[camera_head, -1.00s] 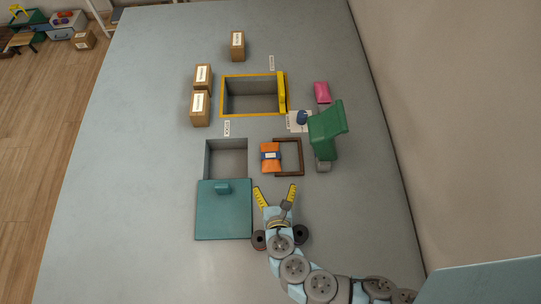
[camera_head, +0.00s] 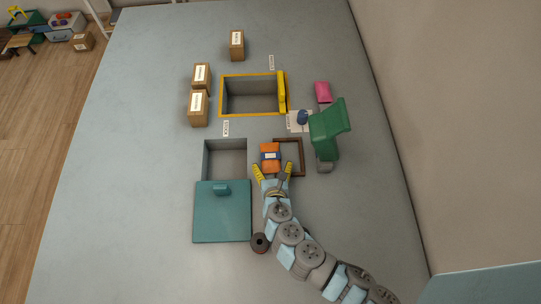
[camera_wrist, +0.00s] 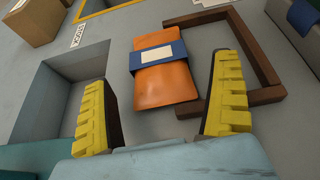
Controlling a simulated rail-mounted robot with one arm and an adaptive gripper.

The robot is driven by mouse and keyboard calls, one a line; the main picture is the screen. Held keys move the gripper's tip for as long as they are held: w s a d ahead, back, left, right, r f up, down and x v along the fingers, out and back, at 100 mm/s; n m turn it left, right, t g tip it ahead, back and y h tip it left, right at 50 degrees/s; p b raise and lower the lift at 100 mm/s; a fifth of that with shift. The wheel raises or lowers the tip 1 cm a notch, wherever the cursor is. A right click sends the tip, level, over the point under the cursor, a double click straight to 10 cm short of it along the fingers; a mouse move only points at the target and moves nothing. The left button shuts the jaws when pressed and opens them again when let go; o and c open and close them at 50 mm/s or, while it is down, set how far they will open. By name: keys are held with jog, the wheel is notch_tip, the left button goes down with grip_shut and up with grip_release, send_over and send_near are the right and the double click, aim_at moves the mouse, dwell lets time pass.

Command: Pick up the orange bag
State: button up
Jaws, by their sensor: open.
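The orange bag (camera_head: 270,151) has a blue band with a white label across its middle. It lies on the table, overlapping the left side of a brown square frame (camera_head: 301,150). My gripper (camera_head: 272,170) is open, its yellow fingers pointing at the bag's near end. In the wrist view the orange bag (camera_wrist: 162,80) lies ahead and between the spread fingers of my gripper (camera_wrist: 162,105). I see no contact between the fingers and the bag.
Left of the bag is a square recess (camera_head: 205,160) with a teal lid (camera_head: 222,225) in front. A green bin-like object (camera_head: 326,130) stands right of the frame. Behind are a yellow-rimmed opening (camera_head: 222,97), a pink bag (camera_head: 323,91) and cardboard boxes (camera_head: 198,106).

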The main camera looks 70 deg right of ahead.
aim_at(271, 157)
jog(key=shift+b+x, duration=1.05)
jog(key=shift+x, duration=1.6)
jog(key=shift+w+r, duration=0.1)
jog(key=shift+r, duration=0.1)
jog(key=c, duration=1.3)
